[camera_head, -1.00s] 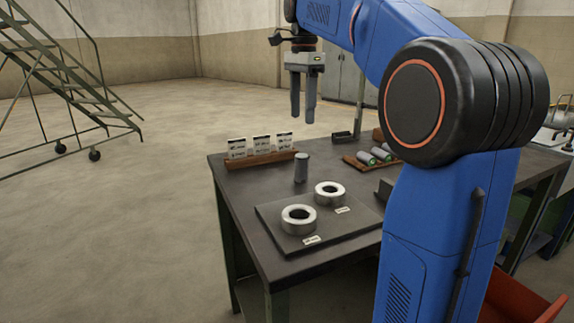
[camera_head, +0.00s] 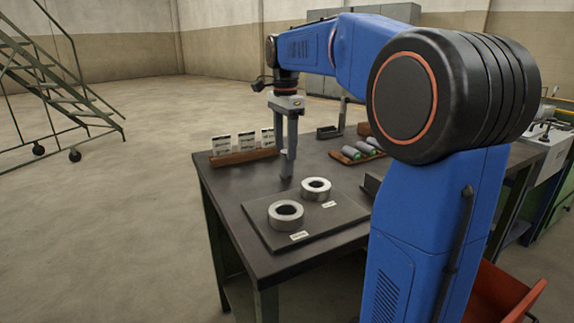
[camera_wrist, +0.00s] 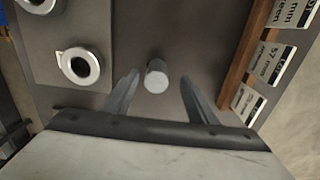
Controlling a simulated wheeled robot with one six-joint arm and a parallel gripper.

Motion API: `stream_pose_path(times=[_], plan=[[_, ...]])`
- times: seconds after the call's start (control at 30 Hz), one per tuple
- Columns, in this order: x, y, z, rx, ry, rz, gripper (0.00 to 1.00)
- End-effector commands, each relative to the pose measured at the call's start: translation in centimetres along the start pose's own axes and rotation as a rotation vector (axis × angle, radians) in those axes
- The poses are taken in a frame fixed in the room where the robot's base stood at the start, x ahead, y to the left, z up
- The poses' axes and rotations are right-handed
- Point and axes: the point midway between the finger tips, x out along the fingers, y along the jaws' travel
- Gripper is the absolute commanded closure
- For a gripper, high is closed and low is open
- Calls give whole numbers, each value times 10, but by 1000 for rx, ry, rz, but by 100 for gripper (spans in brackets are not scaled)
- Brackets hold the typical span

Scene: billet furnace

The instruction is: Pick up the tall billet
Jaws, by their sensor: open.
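The tall billet (camera_wrist: 156,78) is a grey cylinder standing upright on the dark table. In the wrist view it shows between and just beyond the two fingers of my gripper (camera_wrist: 160,92), with clear space on both sides. My gripper (camera_head: 287,165) is open and points down over the table in the head view.
Two metal rings (camera_head: 286,213) (camera_head: 316,189) sit on a dark plate (camera_head: 262,226) in front. A wooden rack (camera_head: 240,157) with white cards stands behind to the left. Several cylinders lie in a wooden tray (camera_head: 340,155) at the back right, near a small dark bin (camera_head: 328,132).

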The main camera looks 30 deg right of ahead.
Motion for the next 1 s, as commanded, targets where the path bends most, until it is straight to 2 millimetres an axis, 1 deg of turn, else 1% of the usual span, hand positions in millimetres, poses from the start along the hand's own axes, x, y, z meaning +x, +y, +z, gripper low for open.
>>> stream_pose_path(times=[0.13,0.3,0.4,0.53,0.73,0.77,0.8,0.87,0.9,0.97,1.0], plan=[[11,2,-1,0,0,2,47],[35,6,-4,-1,0,2,47],[46,5,-3,-1,0,2,47],[52,5,-3,0,0,1,47],[52,5,-4,0,0,0,47],[52,5,-4,0,0,0,52],[52,5,-4,0,0,0,62],[52,5,-4,0,0,1,76],[52,5,-4,0,0,1,85],[52,5,-4,0,0,1,100],[52,5,-4,0,0,1,100]])
